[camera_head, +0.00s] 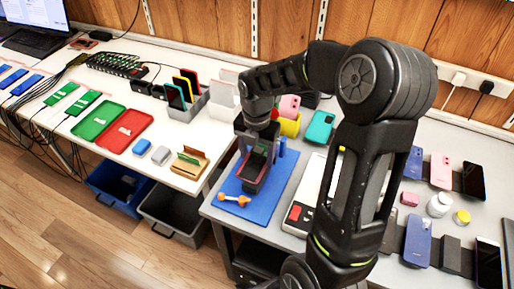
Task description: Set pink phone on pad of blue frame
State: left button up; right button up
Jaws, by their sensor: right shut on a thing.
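My right gripper (257,172) reaches down over a blue mat (233,187) on the grey table. It is shut on a dark, flat, phone-like thing that its fingers mostly hide; I cannot tell its back colour. A blue post (282,147) stands beside the gripper on the right. I cannot make out a separate pad under the gripper. One pink phone-like thing (290,105) leans in a yellow holder (291,126) behind the mat. Another pink phone (441,171) lies on the right side of the table. My left gripper is not in view.
A teal phone (320,127) and a white device (302,205) are to the right, near my arm. On the white table are green (97,122) and red (124,131) trays. Bins stand below.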

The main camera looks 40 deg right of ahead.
aim_at(257, 160)
jog(key=shift+a, duration=0.1)
jog(key=shift+f, duration=0.2)
jog(key=shift+f+b, duration=1.75)
jog(key=shift+f, duration=0.55)
jog(key=shift+f, duration=0.35)
dwell(1.1)
jog(key=o, duration=1.8)
